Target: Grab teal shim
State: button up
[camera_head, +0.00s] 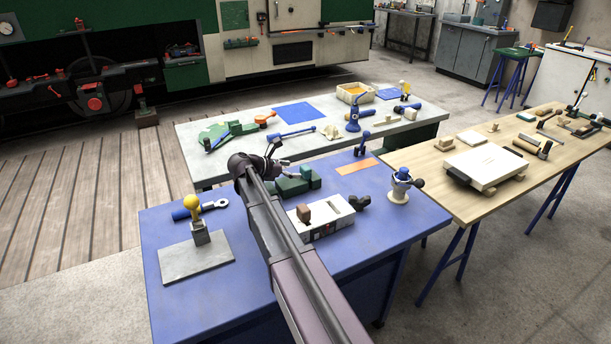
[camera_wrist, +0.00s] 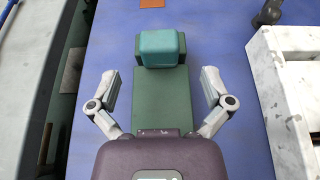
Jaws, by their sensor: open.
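The teal shim (camera_wrist: 161,48), a small block with rounded edges, sits at the far end of a dark green block (camera_wrist: 161,100) in the wrist view. My gripper (camera_wrist: 159,84) is open, with one finger on each side of the green block. The fingertips are nearer to me than the shim and nothing is between them but the green block below. In the head view my gripper (camera_head: 280,170) is over the blue table, beside the green blocks (camera_head: 291,187); my arm hides part of this area.
On the blue table (camera_head: 350,260) stand a white box with a brown block (camera_head: 304,213), a grey plate with a yellow-knobbed post (camera_head: 196,258), and a white-blue fixture (camera_head: 398,195). A grey table (camera_head: 200,135) is behind and a wooden table (camera_head: 450,190) to the right.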

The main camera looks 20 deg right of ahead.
aim_at(306, 167)
jog(key=shift+d, duration=0.1)
jog(key=shift+r+b+x, duration=0.1)
jog(key=shift+b+x, duration=0.3)
jog(key=shift+x, duration=0.85)
jog(key=shift+r+b+x, duration=0.15)
jog(key=shift+b+x, duration=0.25)
jog(key=shift+x, duration=0.85)
jog(key=shift+d, duration=0.1)
jog(key=c, duration=1.3)
jog(key=shift+r, duration=0.15)
notch_tip(306, 167, up, 3)
jog(key=p, duration=0.3)
jog(key=s+a, duration=0.3)
jog(key=a, duration=0.1)
jog(key=s+a+r+p, duration=0.1)
jog(key=s+a, duration=0.3)
jog(key=s+a+p, duration=0.1)
jog(key=s+a, duration=0.2)
jog(key=shift+s+a+r, duration=0.35)
jog(key=shift+a, duration=0.05)
